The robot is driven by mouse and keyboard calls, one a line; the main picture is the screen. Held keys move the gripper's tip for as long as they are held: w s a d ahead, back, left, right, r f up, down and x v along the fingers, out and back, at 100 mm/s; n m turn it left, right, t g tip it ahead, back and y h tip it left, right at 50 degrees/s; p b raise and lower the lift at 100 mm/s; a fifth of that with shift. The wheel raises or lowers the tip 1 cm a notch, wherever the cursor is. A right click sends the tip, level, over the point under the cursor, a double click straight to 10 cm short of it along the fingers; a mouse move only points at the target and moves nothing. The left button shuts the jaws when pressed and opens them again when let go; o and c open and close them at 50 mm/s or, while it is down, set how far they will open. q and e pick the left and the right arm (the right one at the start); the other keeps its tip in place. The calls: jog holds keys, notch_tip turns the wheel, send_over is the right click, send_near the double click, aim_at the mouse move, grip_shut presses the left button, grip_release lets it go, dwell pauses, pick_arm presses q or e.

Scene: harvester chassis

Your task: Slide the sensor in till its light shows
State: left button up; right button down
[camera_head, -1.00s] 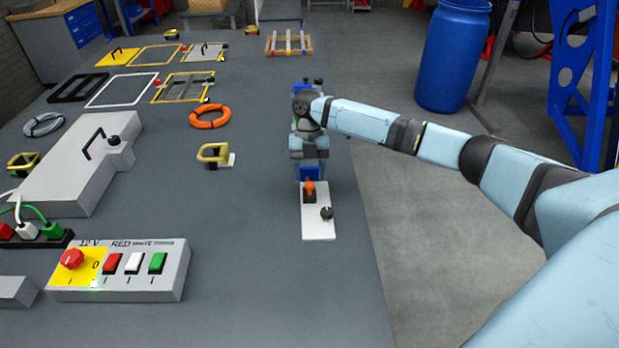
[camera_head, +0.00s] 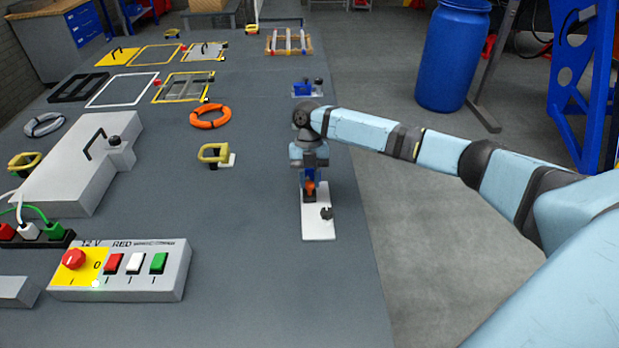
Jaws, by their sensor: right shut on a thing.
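My right gripper (camera_head: 309,176) points down over the far end of a small white plate (camera_head: 319,230). It is shut on a small piece, which I take to be the sensor and which is mostly hidden by the fingers. A bit of blue shows between them. An orange part (camera_head: 309,188) in a dark holder is right at the fingertips; I cannot tell whether the two touch. A black knob (camera_head: 326,213) stands on the plate beside it. No sensor light can be made out. My left gripper is not in view.
A second plate with a blue block (camera_head: 302,89) and a black knob lies farther back. A switch box (camera_head: 118,272) with a red button stands front left. A yellow clamp-like piece (camera_head: 213,153) and an orange ring (camera_head: 209,116) lie left. The table's right edge is close.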

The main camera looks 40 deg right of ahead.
jog(key=shift+w, duration=0.1)
jog(key=c, duration=0.9)
grip_release()
jog(key=b+v, duration=0.1)
jog(key=v, duration=1.2)
jog(key=shift+r, duration=0.4)
jog(key=shift+w+d, duration=0.1)
